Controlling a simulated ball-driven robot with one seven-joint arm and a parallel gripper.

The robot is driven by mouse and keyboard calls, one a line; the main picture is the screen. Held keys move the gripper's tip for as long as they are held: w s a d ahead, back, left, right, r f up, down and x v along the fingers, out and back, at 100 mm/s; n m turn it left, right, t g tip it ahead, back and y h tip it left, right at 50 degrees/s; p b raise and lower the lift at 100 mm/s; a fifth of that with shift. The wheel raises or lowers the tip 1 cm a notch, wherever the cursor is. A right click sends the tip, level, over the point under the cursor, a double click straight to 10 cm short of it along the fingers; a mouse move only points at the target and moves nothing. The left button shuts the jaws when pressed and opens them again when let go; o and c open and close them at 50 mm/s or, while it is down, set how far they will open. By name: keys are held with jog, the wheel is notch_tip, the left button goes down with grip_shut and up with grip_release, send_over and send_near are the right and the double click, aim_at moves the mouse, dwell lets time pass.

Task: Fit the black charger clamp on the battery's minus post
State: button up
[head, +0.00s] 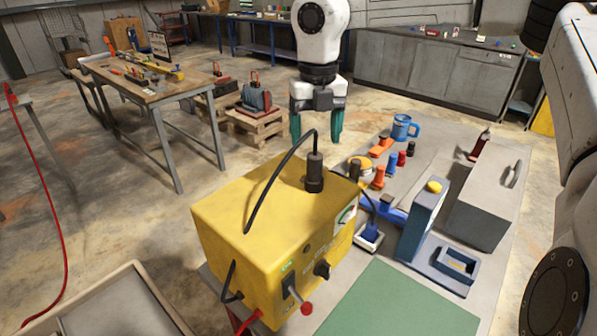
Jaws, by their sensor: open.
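A yellow box with a dial, a gauge and a switch, seemingly the charger (260,225), stands on the near table. An upright black cylindrical piece (315,175) is on its top, with a black cable curving from its upper end down to the left. It may be the black clamp, but I cannot tell for certain. My gripper (315,138) points down with its two teal fingers apart and empty. In the picture it is just above the black piece; the depth between them is unclear. I cannot make out a battery or its minus post.
Right of the charger are a blue stand with a yellow knob (422,220), a grey case with a handle (485,205), orange and red small parts, and a blue mug (404,128). A green mat (400,305) lies bare in front. A wooden workbench (150,85) stands behind left.

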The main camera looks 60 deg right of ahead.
aim_at(314, 153)
notch_tip(314, 153, down, 4)
jog(key=shift+f+p, duration=0.15)
jog(key=shift+p, duration=0.2)
jog(key=shift+s+a+f+p, duration=0.15)
jog(key=shift+f+p, duration=0.35)
jog(key=shift+f, duration=0.85)
jog(key=shift+a+f+p, duration=0.15)
jog(key=shift+f+p, duration=0.35)
jog(key=shift+f, duration=0.85)
jog(key=c, duration=1.3)
